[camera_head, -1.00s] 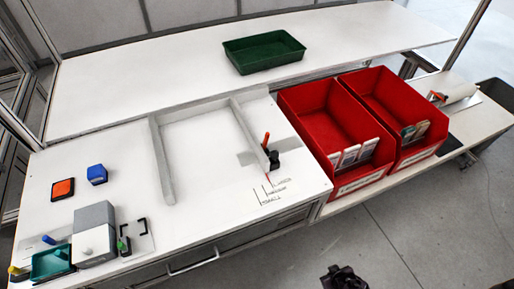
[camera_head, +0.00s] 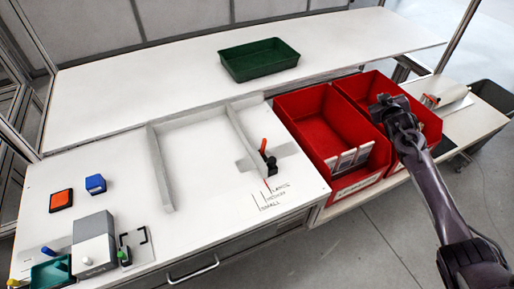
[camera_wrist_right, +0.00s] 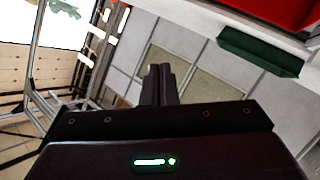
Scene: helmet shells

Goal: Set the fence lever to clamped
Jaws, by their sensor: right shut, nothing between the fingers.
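The fence lever (camera_head: 264,146) has a red-orange handle and a black base, at the right side of the grey fence (camera_head: 240,132) on the white worktop. The handle stands roughly upright with a slight tilt. My right gripper (camera_head: 381,106) is raised over the right red bin, well to the right of the lever and apart from it. In the right wrist view the right gripper's fingers (camera_wrist_right: 160,72) are together with nothing between them. The lever does not show in the right wrist view. My left gripper is in neither view.
Two red bins, the left one (camera_head: 300,100) and the right one (camera_head: 350,88), stand right of the worktop. A green tray (camera_head: 236,66) is on the back shelf. A grey box (camera_head: 94,235) and blue block (camera_head: 95,184) are at left. The worktop around the lever is mostly clear.

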